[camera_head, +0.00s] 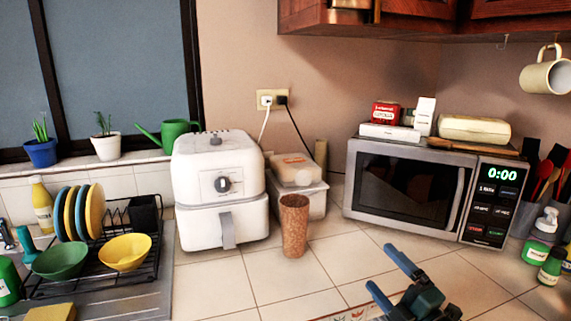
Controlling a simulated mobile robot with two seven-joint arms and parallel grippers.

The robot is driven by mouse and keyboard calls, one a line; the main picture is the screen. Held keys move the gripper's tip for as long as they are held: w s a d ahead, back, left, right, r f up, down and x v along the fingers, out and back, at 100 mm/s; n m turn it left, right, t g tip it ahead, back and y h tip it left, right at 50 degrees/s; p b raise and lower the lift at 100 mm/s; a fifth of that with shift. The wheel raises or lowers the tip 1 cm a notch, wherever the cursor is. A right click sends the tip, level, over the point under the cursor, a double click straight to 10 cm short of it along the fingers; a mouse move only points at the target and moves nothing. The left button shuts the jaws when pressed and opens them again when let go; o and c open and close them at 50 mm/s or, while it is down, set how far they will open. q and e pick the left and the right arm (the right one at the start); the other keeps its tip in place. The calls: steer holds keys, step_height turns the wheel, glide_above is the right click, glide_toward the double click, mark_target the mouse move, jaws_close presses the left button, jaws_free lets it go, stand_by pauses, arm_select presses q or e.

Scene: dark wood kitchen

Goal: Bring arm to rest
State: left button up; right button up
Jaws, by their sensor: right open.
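My right gripper (390,275) shows at the bottom, right of the middle, over the front of the tiled counter. Its two blue fingers are spread apart and nothing is between them. It is apart from the brown speckled cup (294,226), which stands upright on the counter to the left of it and farther back. My left gripper is not in the head view.
A white air fryer (218,190) stands behind the cup to the left, and a microwave (405,188) stands at the back right. A dish rack (95,275) with plates and bowls is at the left. Bare tiles (215,285) lie front left of the cup. Bottles (552,266) stand far right.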

steer(key=s+a+f+m+g+h, duration=0.2)
steer(key=s+f+m+g+h, duration=0.1)
steer(key=s+f+m, duration=0.7)
steer(key=s+a+f+m+g+h+p, duration=0.1)
steer(key=s+a+f+m+g+h, duration=0.2)
steer(key=s+f+m, duration=0.7)
steer(key=s+f+g, duration=0.1)
steer(key=s+f, duration=0.2)
steer(key=shift+s+a+f+g, duration=0.15)
steer(key=shift+s+a+g, duration=0.05)
steer(key=shift+s+g, duration=0.2)
steer(key=shift+w, duration=0.1)
steer(key=shift+c, duration=0.4)
